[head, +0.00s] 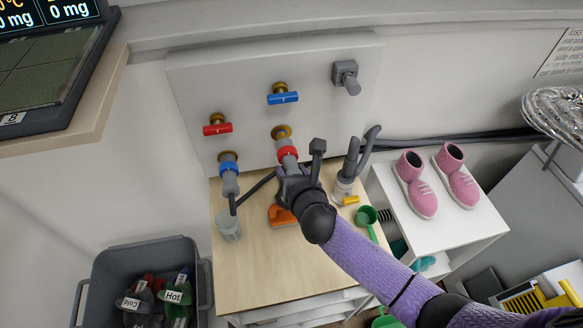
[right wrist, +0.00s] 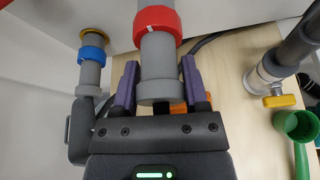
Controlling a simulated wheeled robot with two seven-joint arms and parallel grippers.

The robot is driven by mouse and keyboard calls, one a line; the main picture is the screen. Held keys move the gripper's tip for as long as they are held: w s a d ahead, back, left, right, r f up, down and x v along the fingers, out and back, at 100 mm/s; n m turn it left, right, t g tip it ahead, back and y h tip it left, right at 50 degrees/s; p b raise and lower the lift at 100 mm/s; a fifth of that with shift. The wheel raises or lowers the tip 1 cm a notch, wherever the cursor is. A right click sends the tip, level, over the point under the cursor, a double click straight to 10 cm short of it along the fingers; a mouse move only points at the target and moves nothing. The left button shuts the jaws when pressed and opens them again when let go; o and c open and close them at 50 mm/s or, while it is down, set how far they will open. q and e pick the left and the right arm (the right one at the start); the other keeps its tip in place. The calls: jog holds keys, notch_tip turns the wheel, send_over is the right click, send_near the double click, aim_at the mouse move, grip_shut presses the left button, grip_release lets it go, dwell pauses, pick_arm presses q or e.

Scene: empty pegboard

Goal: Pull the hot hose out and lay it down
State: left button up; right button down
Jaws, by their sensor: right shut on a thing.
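The hot hose is a grey connector with a red ring (head: 287,153); it also shows in the right wrist view (right wrist: 158,55). In the head view its upper end meets a brass outlet (head: 281,132) on the white panel, below a blue-handled valve. Whether it is still seated there I cannot tell. My right gripper (head: 291,178) is shut on the grey end below the red ring, with a purple finger on each side in the right wrist view (right wrist: 158,85). The part of the hose behind my gripper is hidden. My left gripper is not in view.
A blue-ringed connector (head: 229,172) hangs at another outlet to the left. An orange object (head: 281,215), a clear cup (head: 229,229) and a green scoop (head: 366,215) are near my right arm. The wooden tabletop (head: 250,275) is clear at the front. A grey bin (head: 110,262) stands left.

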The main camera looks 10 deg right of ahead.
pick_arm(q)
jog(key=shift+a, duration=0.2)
pick_arm(e)
jog(key=shift+s+r+p, duration=0.1)
jog(key=shift+s+p, duration=0.4)
jog(key=shift+s, duration=0.45)
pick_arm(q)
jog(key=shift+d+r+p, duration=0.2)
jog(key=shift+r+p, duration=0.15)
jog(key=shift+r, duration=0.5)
pick_arm(e)
jog(key=s, duration=0.2)
jog(key=shift+s, duration=0.3)
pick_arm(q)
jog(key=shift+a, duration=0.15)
